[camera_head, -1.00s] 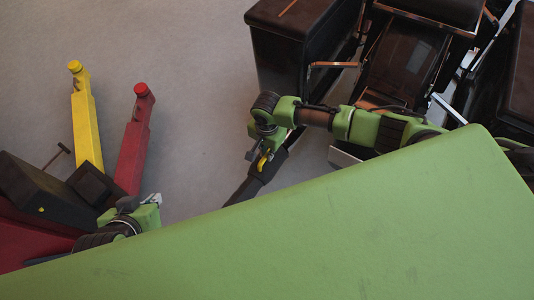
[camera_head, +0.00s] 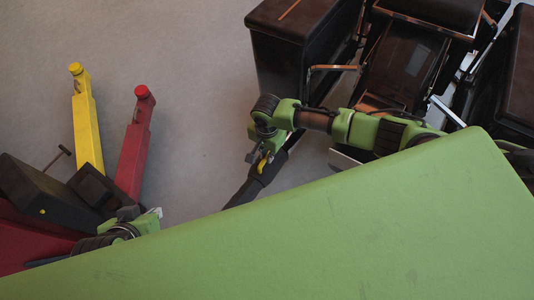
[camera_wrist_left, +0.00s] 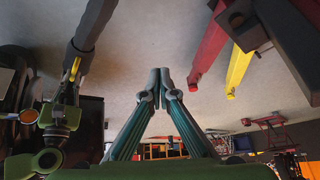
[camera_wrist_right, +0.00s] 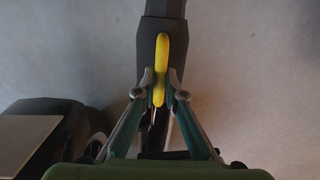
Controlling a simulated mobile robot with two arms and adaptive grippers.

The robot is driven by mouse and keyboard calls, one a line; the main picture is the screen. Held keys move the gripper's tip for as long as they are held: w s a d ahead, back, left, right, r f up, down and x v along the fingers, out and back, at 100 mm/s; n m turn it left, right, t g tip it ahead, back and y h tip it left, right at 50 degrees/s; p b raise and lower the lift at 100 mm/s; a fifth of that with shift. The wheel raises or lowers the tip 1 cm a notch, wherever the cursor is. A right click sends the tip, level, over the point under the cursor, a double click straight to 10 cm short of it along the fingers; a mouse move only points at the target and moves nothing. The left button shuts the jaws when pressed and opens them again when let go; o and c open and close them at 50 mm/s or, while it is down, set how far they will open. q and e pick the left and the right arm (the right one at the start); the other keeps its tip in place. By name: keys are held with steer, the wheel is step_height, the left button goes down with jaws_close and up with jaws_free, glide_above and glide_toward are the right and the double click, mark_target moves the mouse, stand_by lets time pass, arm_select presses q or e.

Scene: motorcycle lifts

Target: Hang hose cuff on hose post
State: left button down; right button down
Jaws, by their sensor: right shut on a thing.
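The hose cuff (camera_wrist_right: 175,50) is a dark grey tube with a yellow loop (camera_wrist_right: 161,68) on its side. My right gripper (camera_wrist_right: 160,82) is shut on the yellow loop. In the head view the cuff (camera_head: 249,186) slants down to the left below my right gripper (camera_head: 264,157), clear above the floor, and its lower end is hidden. It also shows at the upper left of the left wrist view (camera_wrist_left: 92,25). My left gripper (camera_wrist_left: 160,74) has its fingertips together with nothing between them. In the head view it is partly hidden. I cannot make out a hose post.
A yellow post (camera_head: 87,125) and a red post (camera_head: 133,150) with round tops stand at the left, beside dark boxes (camera_head: 45,185). Dark motorcycle parts (camera_head: 405,65) and a black case (camera_head: 300,50) fill the upper right. Bare grey floor lies between.

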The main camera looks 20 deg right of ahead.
mark_target(262, 163)
arm_select(q)
steer(key=shift+s+a+f+g+y+p, duration=0.15)
steer(key=shift+s+a+g, duration=0.15)
steer(key=shift+s, duration=0.5)
steer(key=shift+s+a+f+g+y+p, duration=0.1)
steer(key=shift+s+a+f+g+p, duration=0.1)
steer(key=shift+s+g, duration=0.4)
steer(key=shift+s+a+f+g+y+p, duration=0.1)
steer(key=shift+s+a+f+g, duration=0.1)
steer(key=shift+s, duration=0.75)
arm_select(e)
steer(key=shift+r, duration=0.2)
arm_select(q)
steer(key=shift+r, duration=0.15)
arm_select(e)
steer(key=shift+a, duration=0.1)
